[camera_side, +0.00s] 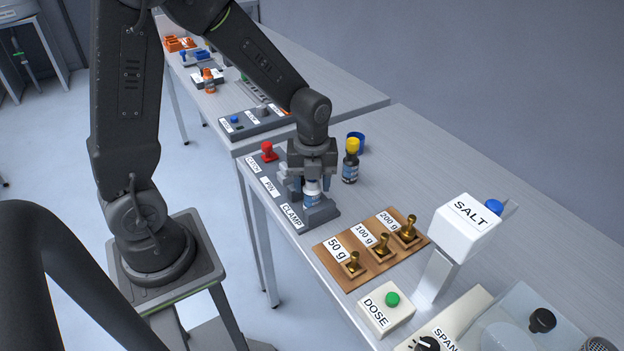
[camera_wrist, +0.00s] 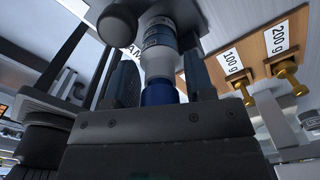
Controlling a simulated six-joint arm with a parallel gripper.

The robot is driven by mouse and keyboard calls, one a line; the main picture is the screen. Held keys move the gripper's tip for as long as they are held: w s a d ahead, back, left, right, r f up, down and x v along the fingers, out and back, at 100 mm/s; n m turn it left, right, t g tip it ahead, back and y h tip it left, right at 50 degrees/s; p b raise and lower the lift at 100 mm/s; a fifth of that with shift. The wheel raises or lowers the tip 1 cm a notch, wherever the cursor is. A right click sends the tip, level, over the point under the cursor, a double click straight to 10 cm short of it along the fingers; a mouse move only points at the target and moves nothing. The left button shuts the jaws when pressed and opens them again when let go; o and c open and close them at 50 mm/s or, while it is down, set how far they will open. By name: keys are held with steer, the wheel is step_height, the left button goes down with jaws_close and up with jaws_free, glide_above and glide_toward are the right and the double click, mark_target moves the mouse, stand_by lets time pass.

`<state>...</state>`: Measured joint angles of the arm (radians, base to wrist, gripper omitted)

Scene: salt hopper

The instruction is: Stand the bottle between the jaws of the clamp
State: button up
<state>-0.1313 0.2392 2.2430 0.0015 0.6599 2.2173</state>
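The bottle (camera_side: 312,190) is white with a blue label. In the wrist view the bottle (camera_wrist: 160,55) shows its white shoulder and blue cap. My gripper (camera_side: 312,184) points down over it, with one finger on each side of the cap and shoulder. The gap between the fingers (camera_wrist: 160,80) is about as wide as the bottle, and they look shut on it. The bottle looks upright at the grey clamp (camera_side: 322,216), marked CLAMP. The jaws are partly hidden by my gripper, so I cannot tell whether the base rests between them.
A red knob (camera_side: 268,151) is at the left. A wooden weight board (camera_side: 340,272), the DOSE button box (camera_side: 386,312) and the SALT hopper (camera_side: 466,228) stand on the right.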

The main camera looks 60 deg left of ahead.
steer(key=shift+o, duration=1.4)
step_height(320, 180, up, 12)
steer(key=shift+f, duration=0.1)
steer(key=shift+r, duration=0.25)
steer(key=shift+s+d+r+n, duration=0.15)
steer(key=shift+s+r+n, duration=0.1)
steer(key=shift+n, duration=0.25)
steer(key=s+d+r+n+t, duration=0.2)
steer(key=s+n, duration=0.4)
steer(key=n, duration=0.5)
steer(key=s+d+r+n+t, duration=0.2)
steer(key=s+n, duration=0.3)
steer(key=n, duration=0.7)
steer(key=shift+s+r+t, duration=0.35)
steer(key=shift+t, duration=0.45)
